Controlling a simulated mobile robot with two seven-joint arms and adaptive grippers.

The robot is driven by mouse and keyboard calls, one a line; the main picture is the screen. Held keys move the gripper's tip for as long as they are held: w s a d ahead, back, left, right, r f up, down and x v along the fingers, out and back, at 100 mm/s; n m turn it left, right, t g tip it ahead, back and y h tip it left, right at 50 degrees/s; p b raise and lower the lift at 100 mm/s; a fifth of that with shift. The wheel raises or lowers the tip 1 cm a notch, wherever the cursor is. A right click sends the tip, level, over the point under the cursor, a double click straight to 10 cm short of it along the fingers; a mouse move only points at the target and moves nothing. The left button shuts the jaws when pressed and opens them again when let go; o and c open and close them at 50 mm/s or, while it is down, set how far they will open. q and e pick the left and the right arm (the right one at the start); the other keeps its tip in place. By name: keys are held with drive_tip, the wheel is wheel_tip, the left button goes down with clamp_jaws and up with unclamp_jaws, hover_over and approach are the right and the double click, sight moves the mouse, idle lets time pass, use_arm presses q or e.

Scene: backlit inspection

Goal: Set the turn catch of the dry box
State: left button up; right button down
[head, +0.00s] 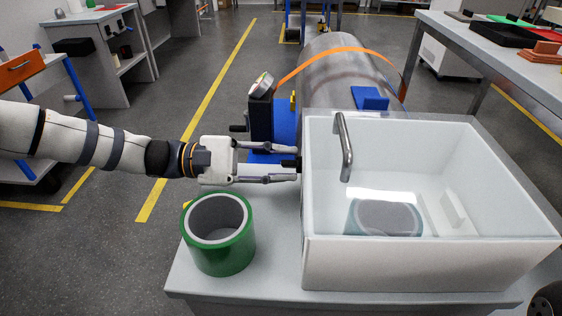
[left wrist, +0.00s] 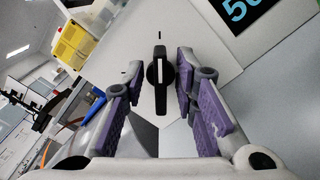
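The dry box appears to be the white open-looking box (head: 430,262) with a metal handle (head: 344,148) on the right of the head view. Its turn catch is a black knob (left wrist: 160,74) with a white line on a pale side panel (left wrist: 205,62). In the left wrist view the knob's long bar lies along the picture's vertical, in line with one short mark; another mark is off to its left. My left gripper (head: 295,162) reaches the box's left wall. Its purple-padded fingers (left wrist: 158,88) are open, one either side of the knob, with visible gaps. My right gripper is not in view.
A green tape roll (head: 220,252) stands on the grey bench (head: 270,275) below my left gripper. A blue fixture (head: 285,122) and a large grey cylinder (head: 340,72) with an orange strap are just behind.

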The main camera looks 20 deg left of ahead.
use_arm(q)
drive_tip(key=v, duration=1.2)
